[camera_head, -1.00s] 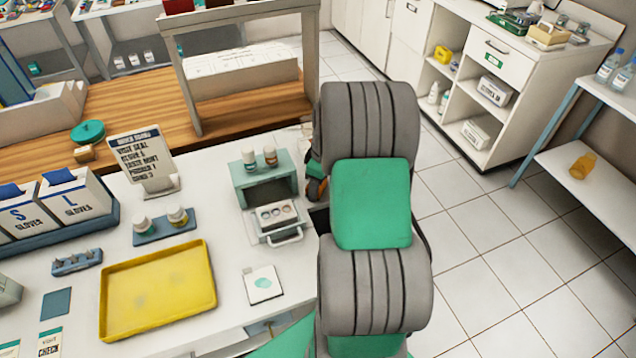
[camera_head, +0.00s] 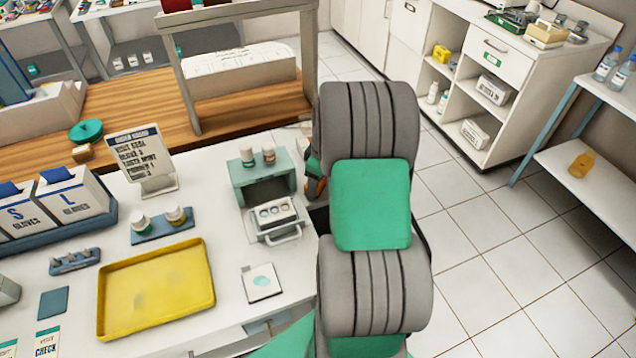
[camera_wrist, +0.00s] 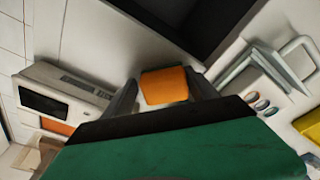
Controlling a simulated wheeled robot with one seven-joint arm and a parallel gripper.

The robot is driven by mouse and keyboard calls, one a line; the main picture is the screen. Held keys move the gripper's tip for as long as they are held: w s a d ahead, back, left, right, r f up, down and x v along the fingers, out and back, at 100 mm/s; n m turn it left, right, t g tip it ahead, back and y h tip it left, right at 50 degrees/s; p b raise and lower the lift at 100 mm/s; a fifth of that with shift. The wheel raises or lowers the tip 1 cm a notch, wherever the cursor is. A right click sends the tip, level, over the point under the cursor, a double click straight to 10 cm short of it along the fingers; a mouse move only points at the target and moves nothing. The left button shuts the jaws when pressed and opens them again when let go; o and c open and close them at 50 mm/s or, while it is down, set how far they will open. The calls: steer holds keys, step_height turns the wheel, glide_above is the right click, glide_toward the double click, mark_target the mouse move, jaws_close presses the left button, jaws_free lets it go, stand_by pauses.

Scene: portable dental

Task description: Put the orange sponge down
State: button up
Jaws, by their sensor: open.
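The orange sponge (camera_wrist: 165,86) shows in the wrist view as a small block between the two dark fingers of my gripper (camera_wrist: 163,92). The jaws are open; a narrow gap seems to lie at the sponge's sides, and I cannot tell whether either finger touches it. Pale surface surrounds the sponge, but what bears its underside is hidden. In the head view my grey and green arm hides most of the gripper. A small orange patch (camera_head: 316,188) shows at the arm's left edge, probably the sponge or part of the gripper.
A grey-green dispenser (camera_head: 262,178) with an open drawer (camera_head: 277,217) stands close left of my arm. A yellow tray (camera_head: 155,288) and a white card (camera_head: 262,283) lie on the white counter. A wooden ledge (camera_head: 130,105) runs behind. Tiled floor is clear at right.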

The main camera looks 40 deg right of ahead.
mark_target(319, 185)
steer(key=shift+s+a+f, duration=0.25)
steer(key=shift+f, duration=0.2)
steer(key=shift+s+a+f, duration=0.2)
steer(key=shift+s+f, duration=0.05)
steer(key=shift+f, duration=0.15)
steer(key=shift+r+p, duration=0.35)
steer(key=shift+r, duration=0.05)
step_height(319, 185, up, 13)
steer(key=s+a+r+m+t, duration=0.1)
steer(key=s+a+m, duration=0.2)
steer(key=a, duration=0.8)
steer(key=s+a+r+m+t, duration=0.1)
steer(key=s+a+m, duration=0.1)
steer(key=s+a, duration=0.6)
steer(key=a, duration=0.3)
steer(key=shift+s+a+r+m+h, duration=0.15)
steer(key=shift+a+r+m+h, duration=0.15)
steer(key=shift+m, duration=0.1)
steer(key=shift+c, duration=0.4)
